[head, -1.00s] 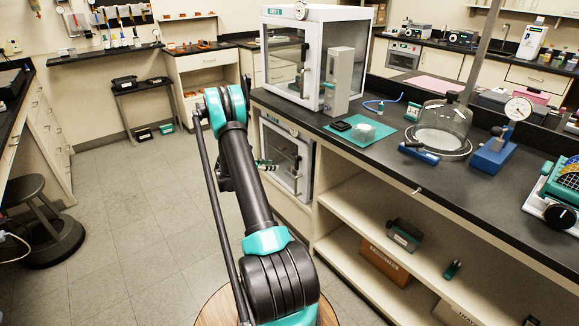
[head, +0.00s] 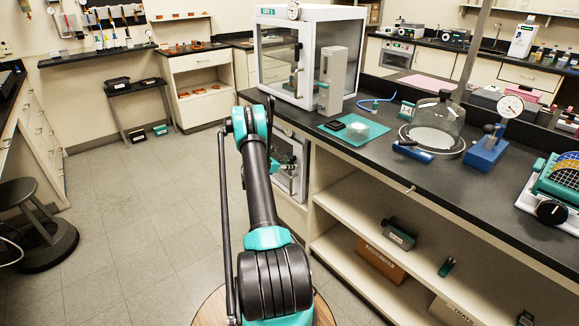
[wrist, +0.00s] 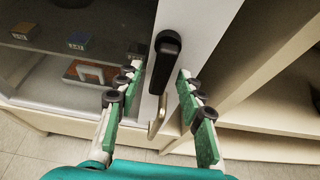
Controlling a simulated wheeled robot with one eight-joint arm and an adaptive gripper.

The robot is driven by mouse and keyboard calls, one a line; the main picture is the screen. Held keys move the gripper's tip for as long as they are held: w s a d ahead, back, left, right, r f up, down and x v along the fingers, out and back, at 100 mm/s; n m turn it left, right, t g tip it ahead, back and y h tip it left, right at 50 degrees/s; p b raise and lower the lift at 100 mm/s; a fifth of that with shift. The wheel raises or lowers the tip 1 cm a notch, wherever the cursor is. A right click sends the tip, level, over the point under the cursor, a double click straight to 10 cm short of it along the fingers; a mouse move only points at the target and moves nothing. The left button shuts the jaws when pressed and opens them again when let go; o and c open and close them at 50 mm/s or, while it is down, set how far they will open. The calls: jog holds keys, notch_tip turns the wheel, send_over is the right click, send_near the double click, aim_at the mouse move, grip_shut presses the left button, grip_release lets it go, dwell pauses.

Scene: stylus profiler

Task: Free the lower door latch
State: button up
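The lower door (head: 291,181) is a light-framed door with a window, in the cabinet under the bench, partly hidden by my arm in the head view. In the wrist view its pale frame (wrist: 200,28) and glass (wrist: 60,65) show. The latch (wrist: 166,60) is a black upright handle on that frame, with a bent metal piece (wrist: 157,118) below it. My gripper (wrist: 161,68) is open, its green-padded fingers on either side of the latch. I cannot tell whether either finger touches it. In the head view my gripper (head: 284,162) is partly hidden behind my arm.
Behind the glass lie small blocks (wrist: 78,41) and an orange-and-white piece (wrist: 88,72). Open shelves (head: 345,205) stand right of the door. A glass-fronted enclosure (head: 290,60) stands on the bench above.

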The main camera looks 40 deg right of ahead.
aim_at(290, 154)
jog(key=shift+d, duration=0.2)
grip_shut()
dwell(0.5)
jog(key=shift+w+a+r+m+t+h, duration=0.1)
jog(key=shift+w+r+m+t+h, duration=0.35)
jog(key=shift+m+t, duration=1.3)
jog(key=shift+w+d+r+m+t+h, duration=0.1)
jog(key=shift+w+r+m+t+h, duration=0.45)
jog(key=shift+m, duration=2.15)
jog(key=shift+w+a+r+m+t+h, duration=0.1)
jog(key=shift+w+r+m+t+h, duration=0.2)
jog(key=shift+m+t, duration=1.5)
jog(key=shift+m+g, duration=0.5)
jog(key=shift+m, duration=0.05)
